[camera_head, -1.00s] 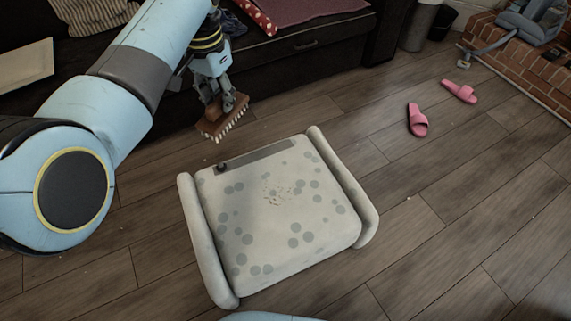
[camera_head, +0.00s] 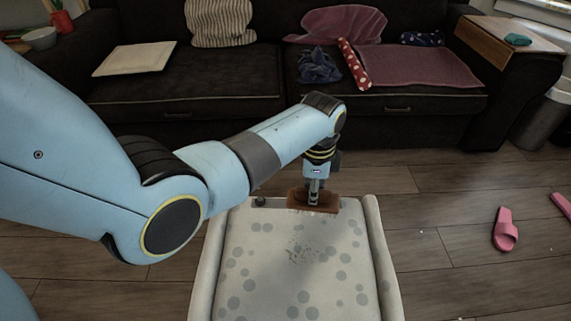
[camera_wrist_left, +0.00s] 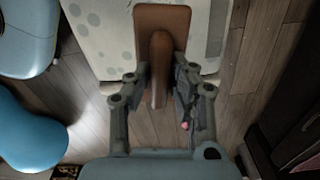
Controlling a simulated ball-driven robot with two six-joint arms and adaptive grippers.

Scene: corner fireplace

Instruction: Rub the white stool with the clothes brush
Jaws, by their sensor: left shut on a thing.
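The white stool (camera_head: 270,285) has a pale seat with grey spots and a padded roll on each side. A patch of dark specks (camera_head: 302,253) lies near the middle of its seat. My left gripper (camera_head: 314,191) is shut on the clothes brush (camera_head: 326,203), over the stool's far edge. In the left wrist view, the fingers (camera_wrist_left: 159,82) grip the brown handle of the brush (camera_wrist_left: 178,18), and its block overlaps the stool (camera_wrist_left: 100,38). The bristles point down; I cannot tell whether they touch the seat. My right gripper is out of view.
A dark sofa (camera_head: 200,85) stands behind the stool, with cushions, a purple cloth (camera_head: 425,65) and a white board (camera_head: 133,58). Pink slippers (camera_head: 505,230) lie on the wooden floor at right. A wooden tray (camera_head: 500,35) rests on the sofa arm.

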